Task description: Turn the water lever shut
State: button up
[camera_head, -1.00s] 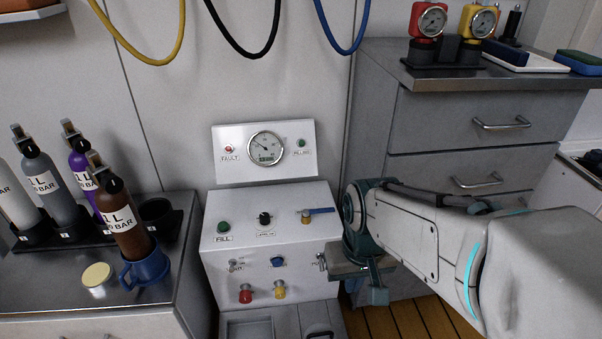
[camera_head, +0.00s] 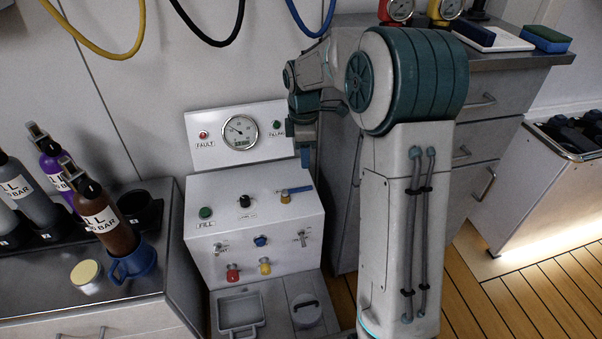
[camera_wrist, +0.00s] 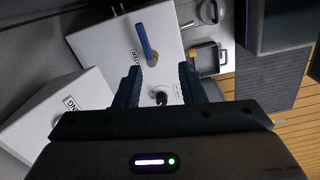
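The water lever (camera_head: 297,190) is a blue handle on a brass base, on the sloped top of the white panel at its right side. In the head view its handle points right, roughly level. In the wrist view the blue lever (camera_wrist: 145,40) lies ahead of the fingertips, with a partly readable label beside it. My gripper (camera_wrist: 158,84) is open and empty, its two dark fingers apart. In the head view my gripper (camera_head: 304,150) hangs above and behind the lever, not touching it; its fingertips are hard to make out there.
A black knob (camera_head: 244,200) and a green button (camera_head: 205,212) sit left of the lever. The upright gauge board (camera_head: 215,143) stands behind, close to my gripper. Bottles (camera_head: 105,220) stand on the left counter. A grey drawer cabinet (camera_head: 480,125) is at right.

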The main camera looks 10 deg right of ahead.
aim_at(304, 188)
jog(key=w+f+b, duration=0.1)
jog(key=f+b, duration=0.1)
jog(key=f, duration=0.3)
jog(key=w+f+n+b, duration=0.1)
jog(key=f, duration=0.3)
jog(key=w+f+n+b, duration=0.1)
jog(key=f+b, duration=0.1)
jog(key=f, duration=0.3)
jog(key=shift+w+d+f+b, duration=0.25)
jog(key=shift+d+f+b, duration=0.1)
